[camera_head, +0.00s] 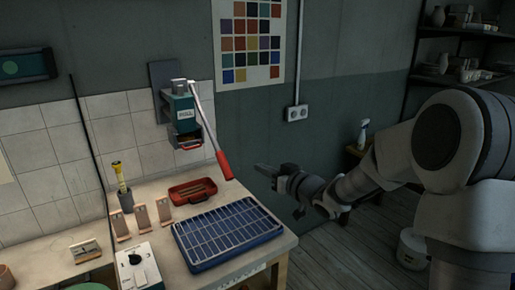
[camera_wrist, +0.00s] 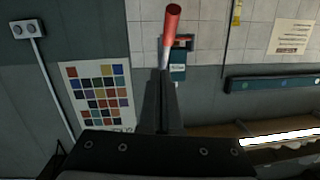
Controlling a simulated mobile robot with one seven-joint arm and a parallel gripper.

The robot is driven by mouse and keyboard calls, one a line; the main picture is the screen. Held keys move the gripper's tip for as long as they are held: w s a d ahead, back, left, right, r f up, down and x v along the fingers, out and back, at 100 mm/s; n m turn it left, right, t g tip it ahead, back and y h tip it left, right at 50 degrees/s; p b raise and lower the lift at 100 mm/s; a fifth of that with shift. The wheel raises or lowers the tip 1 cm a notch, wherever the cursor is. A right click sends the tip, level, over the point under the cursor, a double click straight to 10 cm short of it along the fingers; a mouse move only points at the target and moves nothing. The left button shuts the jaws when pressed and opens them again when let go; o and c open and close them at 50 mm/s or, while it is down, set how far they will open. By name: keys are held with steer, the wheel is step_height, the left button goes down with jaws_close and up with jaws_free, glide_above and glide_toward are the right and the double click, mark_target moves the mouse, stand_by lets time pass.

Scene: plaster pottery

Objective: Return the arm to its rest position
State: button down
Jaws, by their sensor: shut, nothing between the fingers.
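My gripper (camera_head: 262,169) is at the end of my arm, which reaches in from the right in the head view. It is in the air, right of the red lever handle and beyond the workbench's right edge. In the wrist view my gripper (camera_wrist: 161,75) has its fingers together with nothing between them. The fingers overlap the lever in that picture; I cannot tell the distance from it there, but the head view shows a gap.
A wall-mounted press (camera_head: 183,112) has a long lever with a red handle (camera_head: 225,165). On the bench (camera_head: 160,190) are a blue rack (camera_head: 228,233), a red tray (camera_head: 193,191) and small stands. Shelves (camera_head: 470,80) stand at the right. Open floor (camera_head: 350,245) lies right of the bench.

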steer(key=s+d+r+m+g+h, duration=0.1)
steer(key=s+d+r+m+h, duration=0.35)
steer(key=s+d+h, duration=0.75)
steer(key=s+d+f+m+g, duration=0.1)
steer(key=s+g, duration=0.2)
steer(key=s, duration=0.9)
steer(key=s+f+m+g+y, duration=0.1)
steer(key=s+f+g, duration=0.1)
steer(key=s, duration=1)
steer(key=shift+s+d+g+y, duration=0.3)
steer(key=shift+s+d+g, duration=0.1)
steer(key=shift+g, duration=0.3)
steer(key=shift+w, duration=0.1)
